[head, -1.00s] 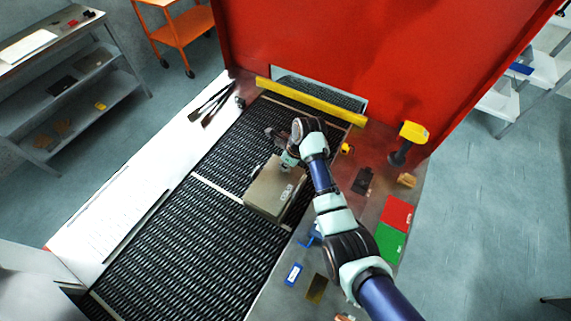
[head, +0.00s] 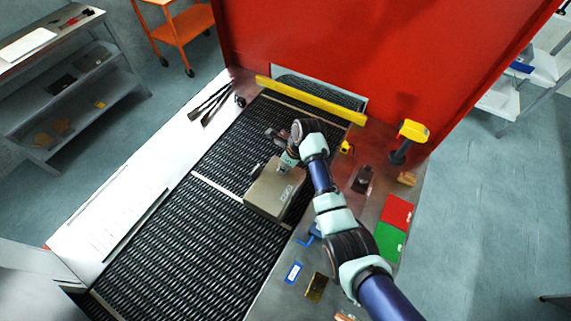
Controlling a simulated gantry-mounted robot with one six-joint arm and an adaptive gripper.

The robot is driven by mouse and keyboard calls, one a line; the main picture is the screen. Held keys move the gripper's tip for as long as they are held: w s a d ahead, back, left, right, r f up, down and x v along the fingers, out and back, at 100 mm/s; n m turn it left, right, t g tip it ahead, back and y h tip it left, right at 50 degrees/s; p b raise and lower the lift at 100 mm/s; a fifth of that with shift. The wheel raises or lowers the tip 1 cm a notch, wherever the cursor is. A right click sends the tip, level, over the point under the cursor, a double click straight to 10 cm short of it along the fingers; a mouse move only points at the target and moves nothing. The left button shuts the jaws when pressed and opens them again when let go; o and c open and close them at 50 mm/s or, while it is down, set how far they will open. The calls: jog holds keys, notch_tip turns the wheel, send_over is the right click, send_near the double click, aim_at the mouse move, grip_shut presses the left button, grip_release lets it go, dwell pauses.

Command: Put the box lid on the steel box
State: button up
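The steel box (head: 268,203) is a grey-beige block standing on the dark mesh belt, with pale marking on its right side. Its top (head: 272,180) looks covered by a flat surface of the same colour. I cannot make out a separate edge between box and lid at this size. My gripper (head: 281,166) is at the far edge of the box top, touching or just above it. A small dark part (head: 256,168) shows beside the box's far left corner. My wrist and arm hide some of the far side. The fingertips are too small to tell open from shut.
A yellow bar (head: 310,100) crosses the belt's far end before a red wall (head: 310,50). On the right ledge are a yellow scanner-like tool (head: 412,131), red (head: 397,211) and green (head: 390,241) panels and small parts. The near belt (head: 190,260) is clear.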

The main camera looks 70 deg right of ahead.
jog(key=shift+r, duration=0.15)
jog(key=p+v, duration=0.1)
jog(key=v, duration=1.2)
jog(key=shift+w, duration=0.15)
jog(key=w+a+r+n+t+h, duration=0.1)
jog(key=w+a+n, duration=0.3)
jog(key=a+n, duration=0.25)
jog(key=w+a+r+n+t, duration=0.2)
jog(key=w+a+n, duration=0.35)
jog(key=a, duration=0.25)
jog(key=w+a+r+n+t+h, duration=0.1)
jog(key=w+a+n, duration=0.2)
jog(key=a+n, duration=0.45)
jog(key=s+a+r+n+t+y, duration=0.1)
jog(key=a+r+n+t, duration=0.15)
jog(key=a+n, duration=0.4)
jog(key=s+a+r+n+t, duration=0.1)
jog(key=a+r+n, duration=0.35)
jog(key=a, duration=0.35)
jog(key=s+a+r+n+t+y, duration=0.1)
jog(key=s+a+r+n+t, duration=0.15)
jog(key=a+n, duration=0.45)
notch_tip(320, 180, up, 10)
jog(key=w+p, duration=0.1)
jog(key=p, duration=0.9)
jog(key=shift+g, duration=0.3)
